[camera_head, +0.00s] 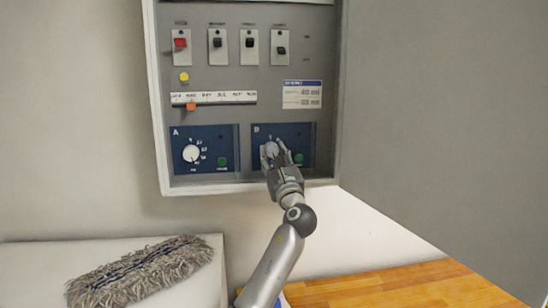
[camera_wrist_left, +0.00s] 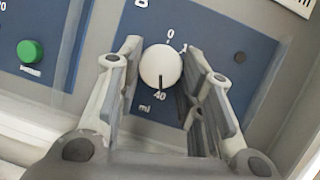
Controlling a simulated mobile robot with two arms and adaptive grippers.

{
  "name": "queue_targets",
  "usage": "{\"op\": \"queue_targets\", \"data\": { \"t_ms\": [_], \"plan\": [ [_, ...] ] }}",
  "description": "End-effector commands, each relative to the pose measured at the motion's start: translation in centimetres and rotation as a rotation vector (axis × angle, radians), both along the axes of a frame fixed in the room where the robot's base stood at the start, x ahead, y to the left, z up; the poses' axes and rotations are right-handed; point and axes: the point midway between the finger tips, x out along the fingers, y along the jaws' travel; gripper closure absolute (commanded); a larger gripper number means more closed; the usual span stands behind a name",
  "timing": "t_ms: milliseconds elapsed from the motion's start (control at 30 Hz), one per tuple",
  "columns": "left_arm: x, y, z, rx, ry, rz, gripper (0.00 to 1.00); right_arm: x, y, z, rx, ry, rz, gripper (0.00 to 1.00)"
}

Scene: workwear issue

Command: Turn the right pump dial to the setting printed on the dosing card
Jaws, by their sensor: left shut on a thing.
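The right pump dial (camera_head: 271,149), a white round knob on the blue panel marked B (camera_head: 308,135), is partly hidden by my left gripper (camera_head: 274,160) in the head view. In the left wrist view, the fingers of my left gripper (camera_wrist_left: 161,85) stand on either side of the dial (camera_wrist_left: 161,64), shut on it. The dial's dark pointer line points down at the printed 40, above "ml". The dosing card (camera_head: 302,94) is white with a blue header; its upper line looks like 40 ml, and its lower line is too small to read surely. My right gripper is not in view.
The left dial (camera_head: 191,153) sits on panel A (camera_head: 172,135). A green button (camera_head: 299,158) is close right of my gripper. Switches and a slider strip (camera_head: 235,97) are above. The open cabinet door (camera_head: 440,120) fills the right side. A grey mop head (camera_head: 140,272) lies lower left.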

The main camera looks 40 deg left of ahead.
Motion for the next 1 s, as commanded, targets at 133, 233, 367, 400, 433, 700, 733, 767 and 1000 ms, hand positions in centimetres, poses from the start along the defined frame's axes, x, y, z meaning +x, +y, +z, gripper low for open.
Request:
{"op": "queue_targets", "data": {
  "t_ms": [133, 233, 367, 400, 433, 700, 733, 767, 1000],
  "plan": [
    [0.0, -0.1, -0.1, -0.004, -0.005, 0.000, 0.89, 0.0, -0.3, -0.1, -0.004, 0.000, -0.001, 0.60],
    [0.1, -0.1, -0.2, -0.018, -0.022, -0.001, 0.89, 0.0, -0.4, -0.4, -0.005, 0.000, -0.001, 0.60],
    [0.1, -0.1, -0.2, -0.052, -0.065, -0.002, 0.89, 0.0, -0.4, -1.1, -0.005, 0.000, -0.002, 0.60],
    [0.1, -0.2, -0.3, -0.067, -0.083, -0.001, 0.89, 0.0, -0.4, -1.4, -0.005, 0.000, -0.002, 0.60],
    [0.1, -0.2, -0.3, -0.079, -0.098, -0.001, 0.89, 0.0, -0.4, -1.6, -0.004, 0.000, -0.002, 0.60],
    [0.3, -0.3, -0.2, -0.212, -0.263, 0.000, 0.89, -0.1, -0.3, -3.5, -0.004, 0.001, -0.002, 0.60],
    [0.3, -0.3, -0.1, -0.225, -0.282, 0.000, 0.89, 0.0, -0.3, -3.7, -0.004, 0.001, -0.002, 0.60],
    [0.3, -0.3, -0.1, -0.240, -0.301, -0.001, 0.89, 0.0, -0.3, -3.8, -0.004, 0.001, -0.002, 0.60],
    [0.4, -0.4, 0.1, -0.345, -0.431, 0.000, 0.89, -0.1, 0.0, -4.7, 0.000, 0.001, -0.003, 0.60]
  ]
}}
